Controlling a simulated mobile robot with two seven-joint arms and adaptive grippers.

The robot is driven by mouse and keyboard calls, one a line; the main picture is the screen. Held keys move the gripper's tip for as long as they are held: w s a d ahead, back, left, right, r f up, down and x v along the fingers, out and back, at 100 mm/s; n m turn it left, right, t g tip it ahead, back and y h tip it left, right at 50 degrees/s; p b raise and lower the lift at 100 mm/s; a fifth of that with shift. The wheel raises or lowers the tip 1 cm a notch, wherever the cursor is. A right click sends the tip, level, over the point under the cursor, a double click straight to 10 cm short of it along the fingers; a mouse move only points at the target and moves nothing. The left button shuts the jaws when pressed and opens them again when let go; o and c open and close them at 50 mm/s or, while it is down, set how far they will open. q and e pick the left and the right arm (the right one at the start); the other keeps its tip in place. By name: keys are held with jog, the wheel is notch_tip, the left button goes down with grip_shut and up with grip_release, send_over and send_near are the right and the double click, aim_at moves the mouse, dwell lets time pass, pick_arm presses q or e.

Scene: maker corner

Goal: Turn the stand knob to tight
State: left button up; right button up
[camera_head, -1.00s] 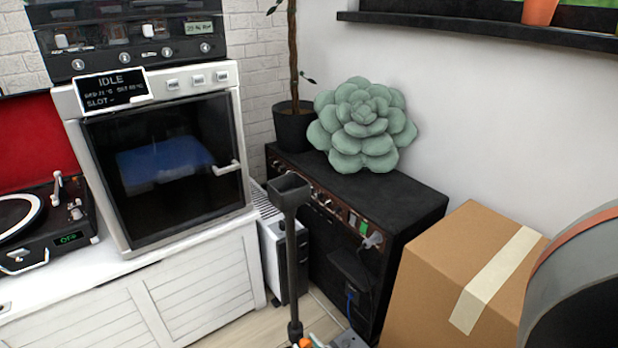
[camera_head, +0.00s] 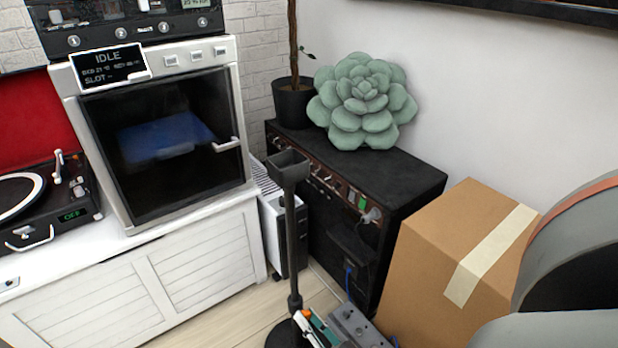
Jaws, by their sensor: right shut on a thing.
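The stand (camera_head: 291,230) is a black upright pole with a square, cup-like head and a dark collar low on the pole. Its round base shows partly at the bottom edge. My right gripper (camera_head: 306,320), with orange, white and green parts, is at the bottom, just right of the pole by the collar. It is shut on the stand knob, which its fingers hide; I cannot read how tight the knob is. My left gripper is not in view.
A black amplifier (camera_head: 405,180) bearing a succulent cushion (camera_head: 362,102) stands behind. A white cabinet (camera_head: 200,265) with a machine (camera_head: 165,150) and turntable (camera_head: 45,205) is left. Some floor (camera_head: 235,315) is clear.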

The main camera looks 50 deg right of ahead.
jog(key=shift+m, duration=1.1)
jog(key=o, duration=1.1)
jog(key=shift+s, duration=0.1)
jog(key=v, duration=0.7)
jog(key=shift+s, duration=0.15)
jog(key=shift+r, duration=0.1)
